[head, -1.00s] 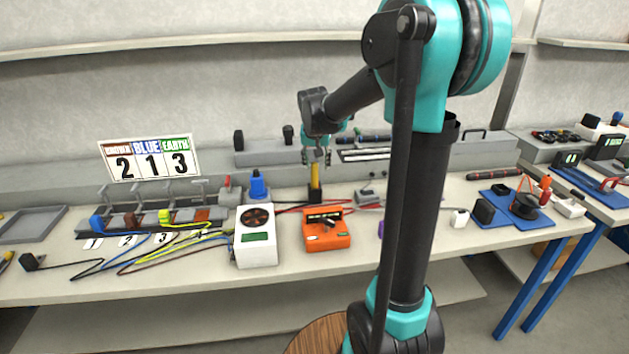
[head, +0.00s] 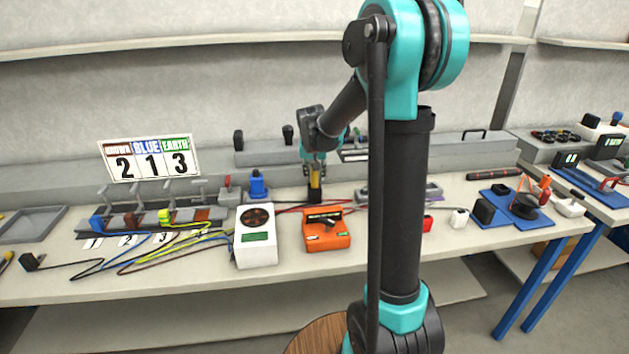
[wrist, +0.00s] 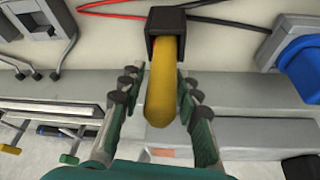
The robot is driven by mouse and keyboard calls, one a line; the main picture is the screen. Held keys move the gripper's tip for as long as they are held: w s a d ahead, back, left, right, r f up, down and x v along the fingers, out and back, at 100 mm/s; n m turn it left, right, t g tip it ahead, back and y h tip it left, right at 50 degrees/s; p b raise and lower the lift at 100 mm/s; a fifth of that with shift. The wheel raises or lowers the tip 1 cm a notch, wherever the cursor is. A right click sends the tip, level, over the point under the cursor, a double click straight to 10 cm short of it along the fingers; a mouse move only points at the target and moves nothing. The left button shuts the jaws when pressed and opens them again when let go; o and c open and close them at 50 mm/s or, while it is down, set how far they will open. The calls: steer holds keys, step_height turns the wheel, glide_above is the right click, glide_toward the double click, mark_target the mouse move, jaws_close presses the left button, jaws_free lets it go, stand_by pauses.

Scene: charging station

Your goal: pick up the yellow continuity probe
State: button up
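The yellow continuity probe (head: 315,180) stands upright in a small black holder (head: 315,194) on the bench, behind the orange meter. In the wrist view the probe (wrist: 160,85) points from the black holder (wrist: 166,26) toward the palm. My gripper (head: 316,170) is above it, pointing down. In the wrist view my gripper (wrist: 158,90) is open, with one finger on each side of the probe. A gap shows on both sides, so the fingers do not seem to touch it. The probe's lower tip is hidden in the holder.
The orange meter (head: 326,234) and a white box with a fan (head: 255,240) stand in front of the holder. A blue device (head: 258,186) is to its left. Red and black leads (wrist: 108,12) lie by the holder. A grey raised ledge (head: 270,156) runs behind.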

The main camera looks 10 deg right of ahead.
jaws_close()
steer(key=shift+r, duration=0.1)
step_height(320, 180, up, 20)
stand_by(0.6)
